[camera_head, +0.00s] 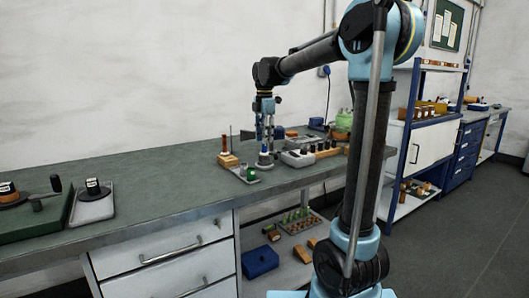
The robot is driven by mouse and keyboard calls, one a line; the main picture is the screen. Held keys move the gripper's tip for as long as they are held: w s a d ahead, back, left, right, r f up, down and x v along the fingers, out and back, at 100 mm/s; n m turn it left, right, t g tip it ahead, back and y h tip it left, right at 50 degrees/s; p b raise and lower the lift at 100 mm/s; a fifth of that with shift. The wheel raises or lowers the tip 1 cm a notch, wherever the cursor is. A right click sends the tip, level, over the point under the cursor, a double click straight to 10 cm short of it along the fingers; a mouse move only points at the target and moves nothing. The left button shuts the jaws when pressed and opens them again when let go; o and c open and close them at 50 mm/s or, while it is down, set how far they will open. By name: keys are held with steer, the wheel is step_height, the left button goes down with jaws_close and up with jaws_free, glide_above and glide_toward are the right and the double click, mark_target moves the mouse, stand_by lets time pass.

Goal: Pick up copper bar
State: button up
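A small upright copper-coloured bar (225,144) stands on a wooden block (228,160) on the green-topped workbench (150,175). My gripper (265,142) hangs pointing down from the end of my arm, to the right of the copper-coloured bar and apart from it.
A green cup (251,173) stands close in front. A grey tray with dark-topped parts (298,157) is to the right. Devices (92,203) sit at the left end; the bench between is clear. A blue bin (260,262) lies on the lower shelf. White wall is behind.

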steer(key=shift+f, duration=0.1)
jaws_close()
stand_by(0.4)
